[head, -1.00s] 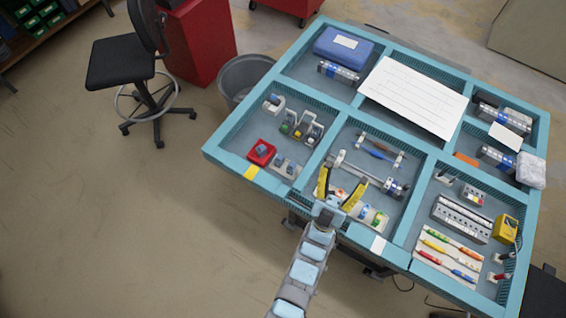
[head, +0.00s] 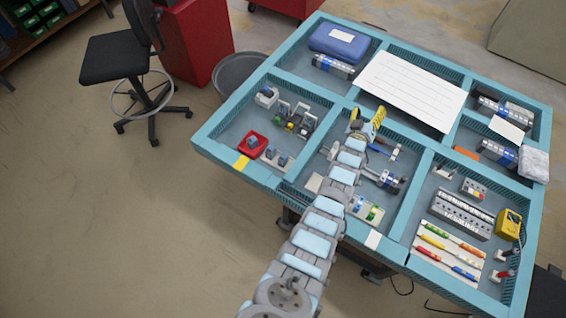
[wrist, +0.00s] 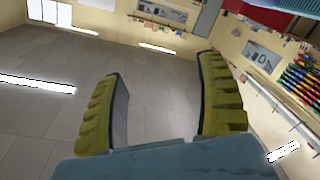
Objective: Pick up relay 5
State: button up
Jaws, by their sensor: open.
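I cannot read any label, so I cannot tell which part is relay 5. Small relay-like blocks stand in a holder (head: 292,122) in the left compartment. A grey-blue block (head: 252,142) sits on a red tray (head: 245,151) there, and more small blocks (head: 275,158) are beside it. A pale block (head: 266,96) is at that compartment's left side. My gripper (head: 372,114), with yellow ribbed fingers, is open above the bench, near the white sheet's lower left corner. In the wrist view its fingers (wrist: 162,72) are apart with nothing between them.
The blue-rimmed bench (head: 212,122) has several divided compartments. A white sheet (head: 412,90) lies across the top middle. A rod part (head: 385,180) is partly hidden by my arm. Coloured tools (head: 450,250) lie at lower right. The wrist view shows floor and walls, no bench.

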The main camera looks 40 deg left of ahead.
jog(key=w+a+f+n+g+b, duration=0.2)
jog(key=a+f+g, duration=0.25)
jog(key=a, duration=0.35)
jog(key=r+n+g+h+b, duration=0.2)
jog(key=n+g+h+b, duration=0.3)
jog(key=n+g+b, duration=0.55)
send_over(283, 157)
jog(key=p, duration=0.3)
jog(key=m+g, duration=0.2)
notch_tip(283, 157, down, 12)
jog(key=b, duration=0.3)
jog(key=shift+w+f, duration=0.1)
jog(key=shift+f, duration=2.55)
